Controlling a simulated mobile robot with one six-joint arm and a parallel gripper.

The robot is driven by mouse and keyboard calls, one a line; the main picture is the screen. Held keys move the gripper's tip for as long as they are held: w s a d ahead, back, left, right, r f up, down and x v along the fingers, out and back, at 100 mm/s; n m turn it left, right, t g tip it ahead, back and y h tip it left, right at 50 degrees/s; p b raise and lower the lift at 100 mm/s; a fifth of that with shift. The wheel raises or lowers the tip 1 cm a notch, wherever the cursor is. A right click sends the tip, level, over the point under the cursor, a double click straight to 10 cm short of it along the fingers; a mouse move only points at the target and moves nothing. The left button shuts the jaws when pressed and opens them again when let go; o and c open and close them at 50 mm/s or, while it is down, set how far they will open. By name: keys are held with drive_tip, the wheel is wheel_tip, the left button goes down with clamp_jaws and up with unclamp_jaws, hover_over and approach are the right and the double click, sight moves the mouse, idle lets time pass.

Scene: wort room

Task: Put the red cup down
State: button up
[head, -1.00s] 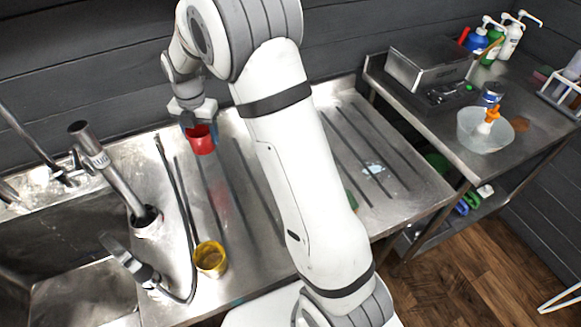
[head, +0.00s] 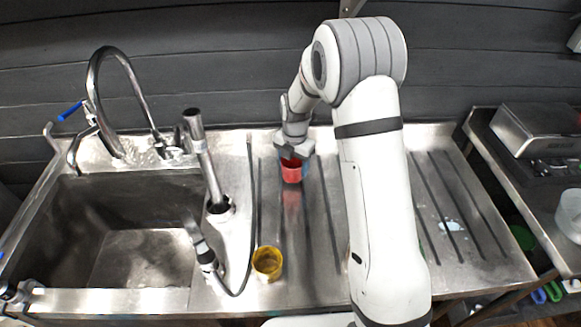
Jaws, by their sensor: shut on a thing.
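The red cup (head: 292,173) is in my gripper (head: 292,160), over the ridged metal drainboard (head: 318,225) to the right of the sink. My gripper is shut on the cup near its rim, and the cup looks upright. A red reflection shows on the drainboard below it. I cannot tell whether its base touches the metal. The fingers are small in the head view and partly hidden by the wrist.
A yellow cup (head: 267,263) stands near the drainboard's front edge. A sink (head: 140,240) with a tall tap (head: 122,55) lies left. A metal tube (head: 203,155) and a dark hose (head: 251,200) stand between. The drainboard right of my arm is mostly clear.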

drive_tip(key=shift+f, duration=1.05)
drive_tip(key=o, duration=0.5)
drive_tip(key=shift+f, duration=0.2)
drive_tip(key=o, duration=0.5)
drive_tip(key=shift+r, duration=0.1)
drive_tip(key=shift+c, duration=0.2)
